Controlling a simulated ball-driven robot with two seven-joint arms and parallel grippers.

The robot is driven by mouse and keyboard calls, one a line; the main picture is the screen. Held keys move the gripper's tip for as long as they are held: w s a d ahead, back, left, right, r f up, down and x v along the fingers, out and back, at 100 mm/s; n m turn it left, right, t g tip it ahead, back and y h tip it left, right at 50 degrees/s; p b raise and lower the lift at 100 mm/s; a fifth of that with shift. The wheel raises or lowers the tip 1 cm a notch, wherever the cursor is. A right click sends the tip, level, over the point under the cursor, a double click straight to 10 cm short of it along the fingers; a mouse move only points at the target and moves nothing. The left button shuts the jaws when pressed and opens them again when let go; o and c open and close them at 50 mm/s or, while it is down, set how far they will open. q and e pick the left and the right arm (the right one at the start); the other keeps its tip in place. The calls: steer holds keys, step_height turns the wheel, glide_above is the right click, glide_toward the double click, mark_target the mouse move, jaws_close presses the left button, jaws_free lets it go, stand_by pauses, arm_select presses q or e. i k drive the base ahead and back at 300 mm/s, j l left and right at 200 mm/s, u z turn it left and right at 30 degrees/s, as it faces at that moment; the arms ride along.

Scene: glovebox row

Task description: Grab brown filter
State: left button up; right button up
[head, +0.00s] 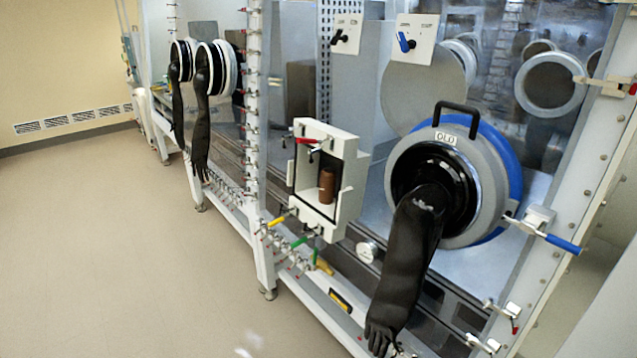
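The brown filter (327,186) is a small upright brown cylinder. It stands inside an open-fronted white box (345,210) mounted on the front of the glovebox, near the middle of the head view. A red-handled valve (307,141) sits at the top of the box, above the filter. Neither of my grippers shows in the head view.
A long black glove (408,262) hangs from the round port (470,160) right of the box. A blue-handled lever (562,243) juts out at the right. Yellow and green valve handles lie below the box. Open floor (120,240) is at the left.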

mark_target(328, 183)
steer(key=i+j+z, duration=0.85)
steer(key=j, duration=0.2)
